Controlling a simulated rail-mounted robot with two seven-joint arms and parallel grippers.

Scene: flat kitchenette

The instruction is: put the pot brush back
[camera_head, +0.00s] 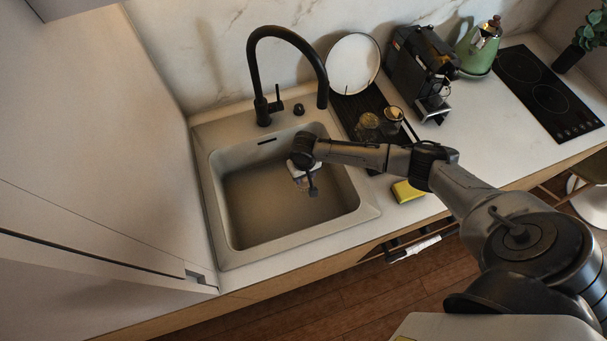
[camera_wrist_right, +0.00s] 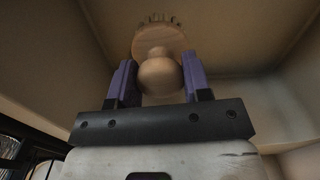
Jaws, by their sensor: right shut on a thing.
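The pot brush (camera_wrist_right: 158,75), with a pale wooden round head, a knob and bristles, sits between the purple fingers of my right gripper (camera_wrist_right: 160,82) in the right wrist view. The fingers are shut on its knob, and the bristles point away from the gripper. In the head view my right gripper (camera_head: 303,181) is over the sink basin (camera_head: 262,212), near its right back part. The brush is mostly hidden there by the gripper and wrist. I cannot tell whether the brush touches the basin. My left gripper is not in view.
A black faucet (camera_head: 254,70) arches behind the basin. Right of it are a dark drying mat (camera_head: 352,108) with glassware, a white plate (camera_head: 352,64), and a coffee machine (camera_head: 419,62). A yellow-green sponge (camera_head: 407,191) lies near the counter's front. A tall cabinet (camera_head: 95,130) stands left.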

